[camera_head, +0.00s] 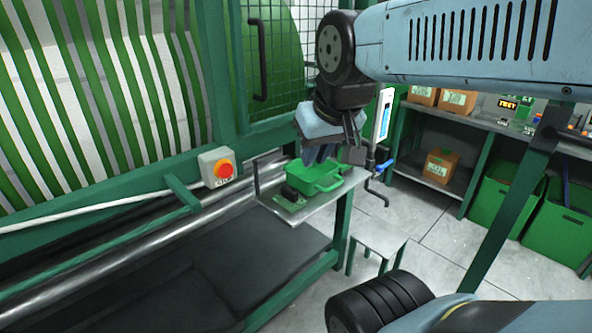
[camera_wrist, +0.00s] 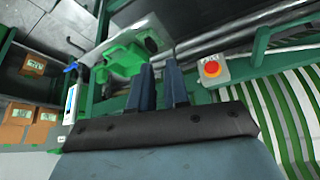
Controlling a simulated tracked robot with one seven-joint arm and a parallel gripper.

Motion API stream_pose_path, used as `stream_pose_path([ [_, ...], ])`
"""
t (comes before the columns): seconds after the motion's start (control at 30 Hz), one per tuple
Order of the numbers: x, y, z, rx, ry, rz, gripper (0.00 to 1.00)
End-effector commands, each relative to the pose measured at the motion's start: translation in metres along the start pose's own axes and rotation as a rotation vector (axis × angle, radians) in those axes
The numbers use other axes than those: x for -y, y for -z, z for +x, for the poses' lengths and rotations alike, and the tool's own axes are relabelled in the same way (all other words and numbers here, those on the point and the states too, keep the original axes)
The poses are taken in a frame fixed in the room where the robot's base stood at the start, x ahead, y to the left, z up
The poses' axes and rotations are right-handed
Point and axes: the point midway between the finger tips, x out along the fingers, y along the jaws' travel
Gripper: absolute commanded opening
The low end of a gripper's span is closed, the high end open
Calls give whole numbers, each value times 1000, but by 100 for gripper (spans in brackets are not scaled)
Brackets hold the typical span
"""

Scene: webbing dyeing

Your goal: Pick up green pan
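The green pan (camera_head: 322,180) sits on a small grey metal shelf at the side of the green machine. It also shows in the wrist view (camera_wrist: 124,58), beyond my fingertips. My gripper (camera_head: 320,154) is above the pan in the head view, with its fingers pointing down. In the wrist view my gripper (camera_wrist: 160,68) shows two dark fingers with a narrow gap between them and nothing held. My gripper hides part of the pan's back edge in the head view.
A red emergency button (camera_head: 224,169) is on the machine to the left. A blue-handled crank (camera_head: 383,166) is close on the right. A low stool (camera_head: 380,237) stands on open floor.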

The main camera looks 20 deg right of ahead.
Motion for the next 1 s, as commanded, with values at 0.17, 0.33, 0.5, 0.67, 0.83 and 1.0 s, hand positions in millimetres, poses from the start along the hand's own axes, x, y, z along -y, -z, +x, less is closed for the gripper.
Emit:
stream_pose_path([
  [0.17,0,0,0,0,0,0,16],
  [0.33,0,0,1,5,4,8,16],
  [0.5,-3,2,14,70,55,118,16],
  [0.67,-2,9,39,194,158,357,16],
  [0.83,-2,22,66,324,277,660,16],
  [1.0,-11,41,93,430,390,969,16],
])
